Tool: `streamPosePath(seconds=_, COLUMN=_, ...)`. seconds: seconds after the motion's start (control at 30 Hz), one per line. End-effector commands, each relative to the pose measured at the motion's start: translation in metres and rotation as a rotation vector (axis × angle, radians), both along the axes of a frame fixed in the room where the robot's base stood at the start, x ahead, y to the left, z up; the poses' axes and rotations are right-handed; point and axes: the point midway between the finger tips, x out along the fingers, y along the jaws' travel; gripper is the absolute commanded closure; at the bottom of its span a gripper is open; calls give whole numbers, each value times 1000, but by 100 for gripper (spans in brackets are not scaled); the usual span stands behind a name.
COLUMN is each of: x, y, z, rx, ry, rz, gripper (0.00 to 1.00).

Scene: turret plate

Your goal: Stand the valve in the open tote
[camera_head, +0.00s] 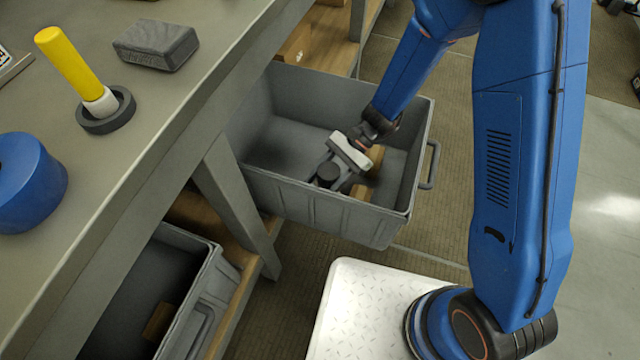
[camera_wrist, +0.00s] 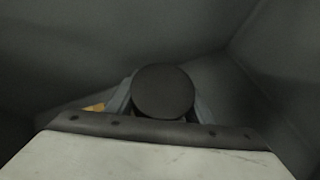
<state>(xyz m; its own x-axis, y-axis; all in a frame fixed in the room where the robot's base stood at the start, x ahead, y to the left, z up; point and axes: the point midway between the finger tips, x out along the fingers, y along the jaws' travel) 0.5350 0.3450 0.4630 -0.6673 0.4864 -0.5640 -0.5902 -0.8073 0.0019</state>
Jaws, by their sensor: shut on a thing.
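The open grey tote (camera_head: 285,200) juts out from under the bench in the head view. My gripper (camera_head: 330,183) reaches down inside it and is shut on a dark round-topped piece, seemingly the valve (camera_head: 328,173). In the wrist view the valve's dark round top (camera_wrist: 163,90) shows between the finger edges, beyond the pale gripper body. The valve's lower part is hidden, so I cannot tell whether it touches the tote floor.
Wooden pieces (camera_head: 375,158) lie in the tote near my gripper. A second grey tote (camera_head: 205,262) sits lower left under the bench (camera_head: 130,170). On the bench are a yellow-handled piece (camera_head: 70,62), a grey block (camera_head: 156,45) and a blue round thing (camera_head: 28,180).

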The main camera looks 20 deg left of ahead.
Motion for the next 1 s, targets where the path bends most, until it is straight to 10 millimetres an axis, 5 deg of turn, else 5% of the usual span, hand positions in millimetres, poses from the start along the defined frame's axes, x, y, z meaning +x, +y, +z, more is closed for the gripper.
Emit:
streamPosePath(seconds=0.83, x=0, y=0, z=-11, rx=1, ry=-1, rz=0, gripper=95)
streamPosePath(seconds=0.87, x=0, y=0, z=-11, rx=1, ry=-1, rz=0, gripper=50)
streamPosePath(seconds=0.93, x=0, y=0, z=-11, rx=1, ry=-1, rz=0, gripper=34)
streamPosePath(seconds=1.0, x=0, y=0, z=-11, rx=1, ry=-1, rz=0, gripper=34)
